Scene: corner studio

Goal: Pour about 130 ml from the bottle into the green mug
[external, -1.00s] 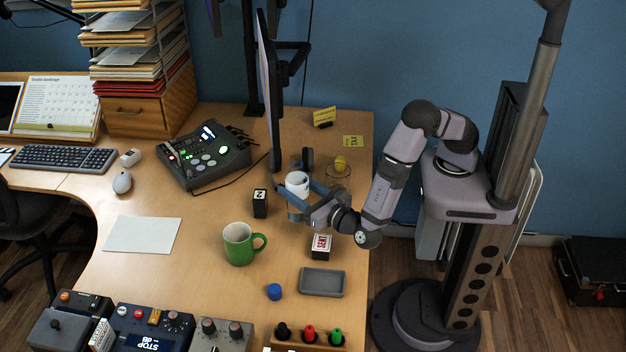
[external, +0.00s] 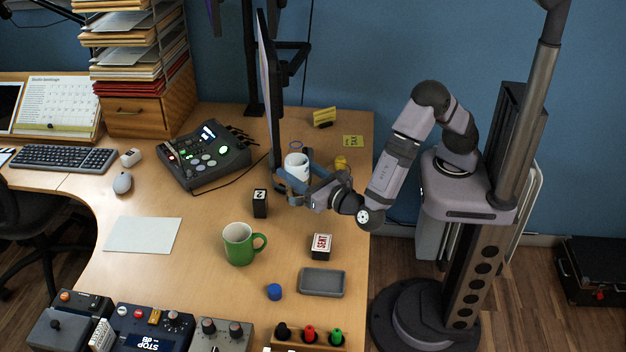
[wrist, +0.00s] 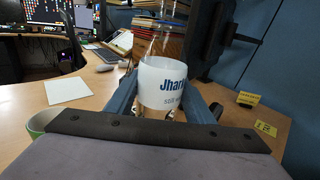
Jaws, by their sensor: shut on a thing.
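The bottle (external: 297,165) is clear with a white label and blue lettering. It stands upright between my gripper's fingers, and its label shows in the wrist view (wrist: 168,84). My gripper (external: 296,183) is shut on the bottle around its label. The bottle's base is hidden by the fingers, so I cannot tell how high it is above the desk. The green mug (external: 239,246) stands upright on the desk, in front and left of my gripper, handle to the right. Its rim shows at the wrist view's left edge (wrist: 40,121).
A black numbered block (external: 260,203) stands between gripper and mug. A SENT box (external: 321,245), a grey tray (external: 322,282) and a blue cap (external: 274,292) lie right of and in front of the mug. The monitor (external: 270,90) rises close behind the bottle. Desk left of the mug is mostly clear.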

